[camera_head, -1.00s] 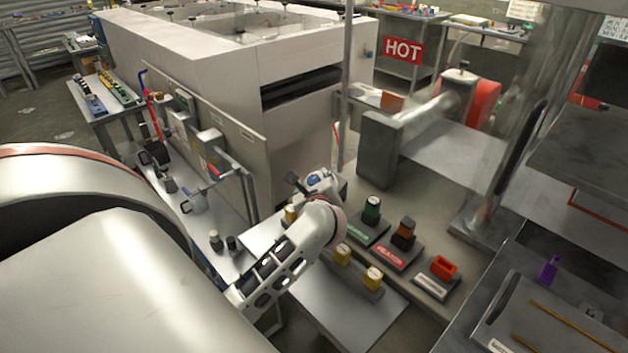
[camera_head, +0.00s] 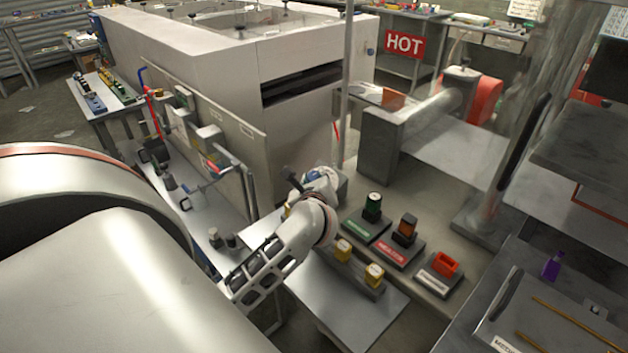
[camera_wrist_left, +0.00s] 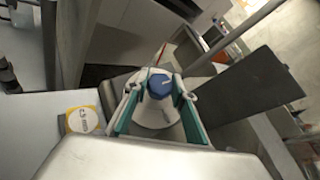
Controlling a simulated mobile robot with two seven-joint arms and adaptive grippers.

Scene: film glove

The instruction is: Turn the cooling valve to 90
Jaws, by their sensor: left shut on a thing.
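The cooling valve appears as a blue knob on a pale round base. In the left wrist view the blue knob (camera_wrist_left: 160,85) sits between the two teal-lined fingers of my left gripper (camera_wrist_left: 159,98), which is shut on it. My right gripper is not in view.
A large white machine (camera_head: 215,70) rises behind. A dark plate (camera_wrist_left: 245,97) is right of the knob.

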